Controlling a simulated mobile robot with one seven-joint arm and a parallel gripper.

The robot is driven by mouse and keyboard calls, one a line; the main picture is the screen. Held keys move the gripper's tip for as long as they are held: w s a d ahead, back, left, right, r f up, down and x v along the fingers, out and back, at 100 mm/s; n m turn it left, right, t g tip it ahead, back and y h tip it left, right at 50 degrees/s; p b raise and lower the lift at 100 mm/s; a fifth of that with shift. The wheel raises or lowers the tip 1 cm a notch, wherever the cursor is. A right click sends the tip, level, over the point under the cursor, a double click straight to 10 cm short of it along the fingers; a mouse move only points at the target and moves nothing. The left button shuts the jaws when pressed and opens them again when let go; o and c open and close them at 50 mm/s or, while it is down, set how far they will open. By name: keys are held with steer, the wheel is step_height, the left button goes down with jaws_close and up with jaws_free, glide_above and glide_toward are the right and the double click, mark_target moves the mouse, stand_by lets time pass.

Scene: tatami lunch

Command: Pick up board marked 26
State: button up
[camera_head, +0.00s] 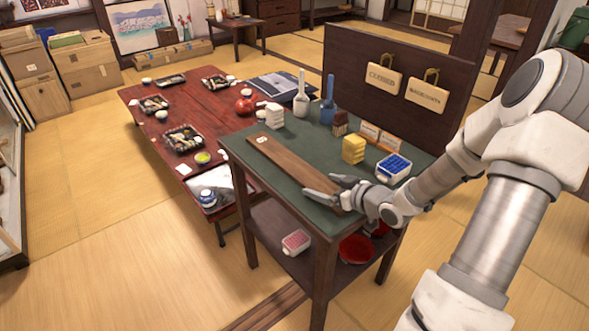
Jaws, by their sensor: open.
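A long brown wooden board (290,164) lies flat on the green top of a small dark table (235,150). A small pale mark shows at the board's far left end, too small to read, so I cannot tell if it says 26. My gripper (320,186) comes in from the right at the board's near right end. Its fingers are apart, one toward the table's front edge and one farther back. They are over or beside the board; I cannot tell if they touch it. The gripper hides part of the board's near end.
Stacked white cloths (271,116), a white bottle (301,100), a blue bottle (328,104), a brush (340,122), yellow sponges (353,148) and a blue-filled tub (394,168) stand behind the board. A dark panel with hanging signs (384,79) rises behind. A red low table (150,105) with dishes is left.

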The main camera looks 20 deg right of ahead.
steer(key=shift+c, duration=0.3)
steer(key=c, duration=1.2)
steer(key=shift+c, duration=0.2)
